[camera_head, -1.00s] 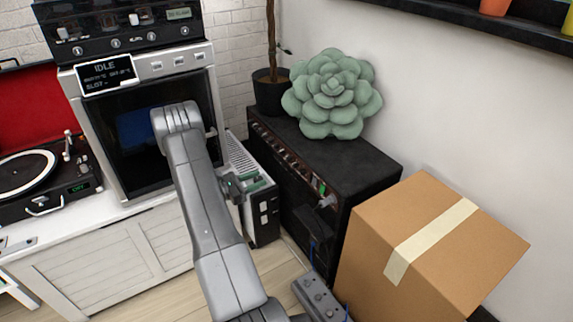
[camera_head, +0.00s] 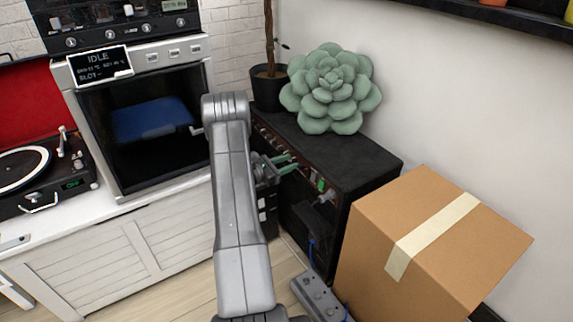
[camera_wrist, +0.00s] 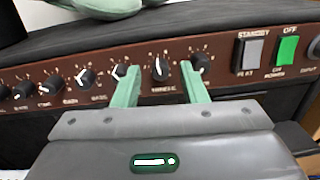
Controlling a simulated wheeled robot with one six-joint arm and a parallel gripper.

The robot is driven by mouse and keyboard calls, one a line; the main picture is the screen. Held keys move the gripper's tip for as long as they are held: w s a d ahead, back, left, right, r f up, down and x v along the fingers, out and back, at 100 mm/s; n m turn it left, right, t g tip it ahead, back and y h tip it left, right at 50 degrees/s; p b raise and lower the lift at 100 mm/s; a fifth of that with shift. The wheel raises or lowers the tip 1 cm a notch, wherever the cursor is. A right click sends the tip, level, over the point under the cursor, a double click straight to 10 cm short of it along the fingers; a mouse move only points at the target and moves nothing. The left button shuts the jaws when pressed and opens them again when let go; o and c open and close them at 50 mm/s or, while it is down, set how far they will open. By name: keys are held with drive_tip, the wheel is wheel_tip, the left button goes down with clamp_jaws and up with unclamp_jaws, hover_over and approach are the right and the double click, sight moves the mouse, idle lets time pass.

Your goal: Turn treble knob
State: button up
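The black amplifier (camera_head: 345,165) stands on the floor, its brown knob panel facing my arm. My gripper (camera_head: 290,165) is in front of the panel. In the wrist view my gripper (camera_wrist: 159,70) is open, its two green fingers apart and nothing held. A black knob (camera_wrist: 160,69) with a white pointer shows between the fingertips; its label is blurred and looks like "MIDDLE". Another knob (camera_wrist: 201,62) sits just right, partly behind the right finger, its label hidden. No treble label is readable. I cannot tell whether the fingers touch the panel.
Several more knobs run left along the panel. A grey standby switch (camera_wrist: 249,55) and a green power switch (camera_wrist: 287,50) are at right. A succulent cushion (camera_head: 330,90) lies on the amplifier. A cardboard box (camera_head: 430,235) and a pedal (camera_head: 318,298) stand nearby.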

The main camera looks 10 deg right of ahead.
clamp_jaws()
drive_tip(key=shift+f+b, duration=0.1)
drive_tip(key=shift+b, duration=0.25)
drive_tip(key=m+b, duration=0.7)
drive_tip(key=shift+m, duration=0.3)
drive_tip(key=shift+b, duration=0.35)
